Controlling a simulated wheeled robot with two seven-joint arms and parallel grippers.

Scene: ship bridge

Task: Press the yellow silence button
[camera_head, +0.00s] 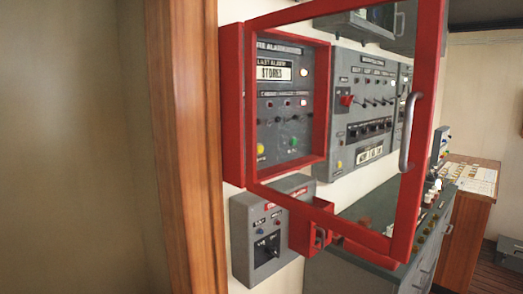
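A grey alarm panel (283,105) sits in a red wall box (233,105) left of centre. Its display reads "STORES". A round yellow button (260,149) is at the panel's lower left, with a green one (294,141) to its right. I cannot read the label by the yellow button. A red-framed door (429,85) with a grey handle (410,132) stands swung out from the box, and the panel shows through its frame. A second, smaller yellow button (340,164) is on the grey panel to the right. Neither gripper is in view.
A wooden post (186,150) stands close at the left. Below the box are a grey switch box (262,240) and a small red box (312,226). A grey console (345,275) and a wooden cabinet (468,215) stand at the right.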

